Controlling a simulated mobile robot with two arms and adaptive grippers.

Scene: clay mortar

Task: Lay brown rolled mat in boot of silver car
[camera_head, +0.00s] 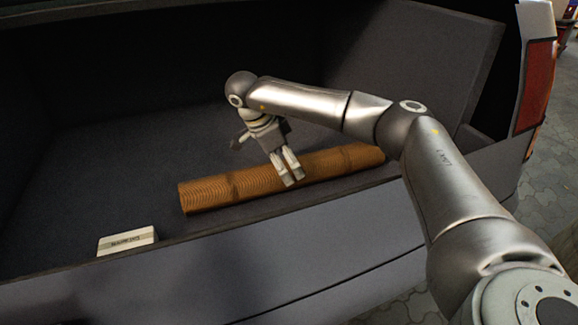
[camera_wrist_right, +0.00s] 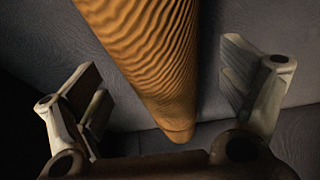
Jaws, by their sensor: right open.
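The brown rolled mat (camera_head: 220,191) lies in the boot of the silver car (camera_head: 330,245), along the boot's near edge. My right gripper (camera_head: 291,178) is over the mat's middle in the head view, pointing down. In the right wrist view the mat (camera_wrist_right: 150,55) runs between the two spread fingers of the right gripper (camera_wrist_right: 170,105), with a gap on each side. The gripper is open and does not grip the mat. My left gripper is not in view.
A small white box (camera_head: 127,241) with dark lettering lies in the boot near the left front edge. The boot's dark floor (camera_head: 120,180) is clear behind the mat. A raised dark panel (camera_head: 440,60) stands at the right, and the red tail light (camera_head: 537,85) is beyond it.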

